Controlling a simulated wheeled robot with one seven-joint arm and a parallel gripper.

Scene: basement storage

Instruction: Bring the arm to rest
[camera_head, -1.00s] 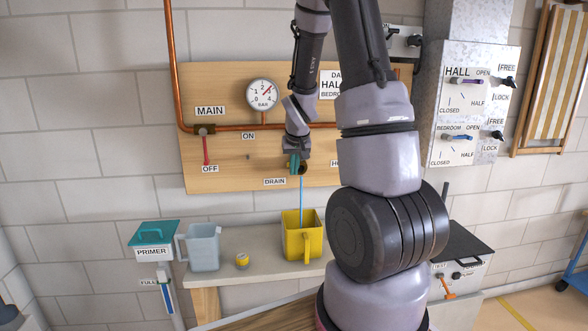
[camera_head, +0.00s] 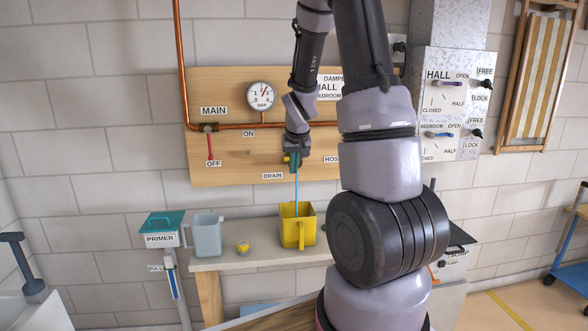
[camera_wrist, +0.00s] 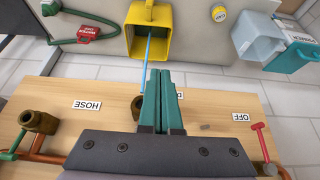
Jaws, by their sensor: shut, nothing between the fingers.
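My gripper (camera_head: 292,160) hangs in front of the wooden board (camera_head: 230,170), at the drain outlet. In the wrist view its teal fingers (camera_wrist: 164,80) are shut together with nothing between them. They are beside the brass drain fitting (camera_wrist: 137,106); I cannot tell whether they touch it. A thin blue stream of water (camera_head: 296,190) runs down from the drain into the yellow jug (camera_head: 298,228) on the bench. My upper arm and a thick joint hide the right part of the board and bench.
The narrow bench (camera_head: 262,256) also holds a grey-blue jug (camera_head: 207,236) and a small yellow round thing (camera_head: 243,248). The primer box (camera_head: 160,226) is at left. The red main lever (camera_head: 210,148) points down toward OFF. A damper panel (camera_head: 452,105) and blue cart (camera_head: 570,262) are at right.

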